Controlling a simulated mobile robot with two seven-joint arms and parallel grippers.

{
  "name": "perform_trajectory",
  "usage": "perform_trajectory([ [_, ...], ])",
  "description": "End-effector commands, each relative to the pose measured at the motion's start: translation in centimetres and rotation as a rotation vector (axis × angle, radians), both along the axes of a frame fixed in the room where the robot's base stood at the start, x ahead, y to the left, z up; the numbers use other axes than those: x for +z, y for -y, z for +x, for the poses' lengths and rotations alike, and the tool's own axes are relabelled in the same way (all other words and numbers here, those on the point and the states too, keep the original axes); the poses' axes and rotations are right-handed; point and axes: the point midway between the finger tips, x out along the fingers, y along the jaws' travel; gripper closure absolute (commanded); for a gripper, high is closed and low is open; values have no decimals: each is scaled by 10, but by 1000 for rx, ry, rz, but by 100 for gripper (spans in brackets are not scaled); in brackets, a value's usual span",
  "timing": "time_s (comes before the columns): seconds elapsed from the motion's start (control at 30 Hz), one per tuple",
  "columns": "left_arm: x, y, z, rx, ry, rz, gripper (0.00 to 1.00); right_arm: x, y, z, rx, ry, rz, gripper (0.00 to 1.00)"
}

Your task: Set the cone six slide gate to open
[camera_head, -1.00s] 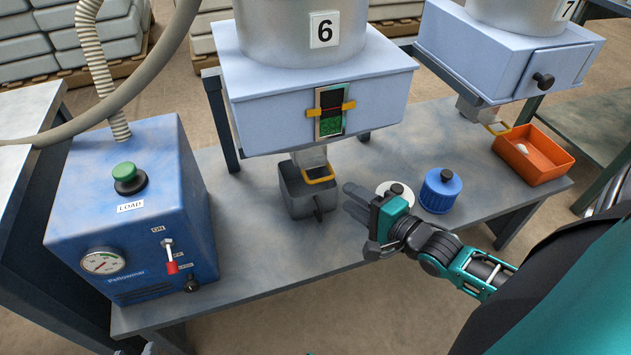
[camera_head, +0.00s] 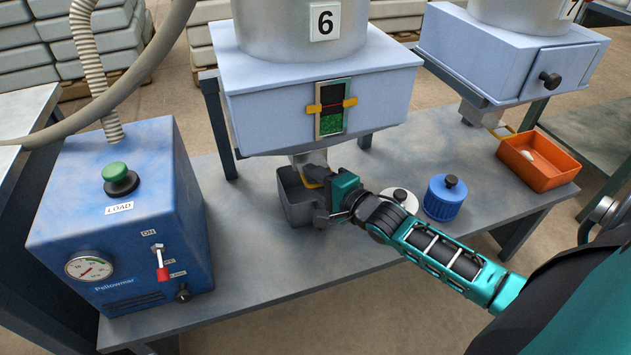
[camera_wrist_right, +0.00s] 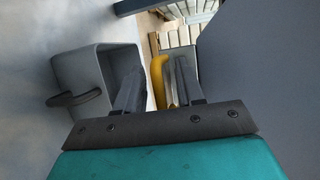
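The cone six slide gate is a yellow loop handle (camera_head: 312,177) at the grey outlet (camera_head: 309,158) under the hopper marked 6 (camera_head: 325,22). In the head view my right gripper (camera_head: 316,182) covers much of the handle. In the right wrist view the yellow handle (camera_wrist_right: 158,82) stands between the two fingers of my right gripper (camera_wrist_right: 158,85). The fingers are apart, with gaps visible beside the handle. Whether the handle touches a finger is hard to tell. My left gripper is not in view.
A grey bin (camera_head: 293,207) stands under the outlet, close to my right gripper; it also shows in the wrist view (camera_wrist_right: 82,72). A blue lidded jar (camera_head: 444,202) and a white lid (camera_head: 404,197) sit to the right. A blue loader (camera_head: 120,225) stands left.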

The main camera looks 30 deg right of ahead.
Motion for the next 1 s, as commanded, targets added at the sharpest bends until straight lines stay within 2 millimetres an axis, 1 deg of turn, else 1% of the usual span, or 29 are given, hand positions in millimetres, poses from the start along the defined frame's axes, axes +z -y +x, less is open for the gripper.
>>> perform_trajectory([
  [0.13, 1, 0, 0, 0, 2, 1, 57, 0, 0, 0, 0, 0, 1, 62],
  [0.17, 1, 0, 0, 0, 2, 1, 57, 0, 0, 0, 0, 0, 1, 64],
  [0.53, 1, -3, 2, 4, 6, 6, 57, -1, 0, -1, 0, -3, 1, 100],
  [0.93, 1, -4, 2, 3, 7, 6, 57, -3, 0, -2, -1, -9, 1, 100],
  [1.0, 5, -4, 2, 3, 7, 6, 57, -2, -1, -5, -1, -12, 3, 100],
])
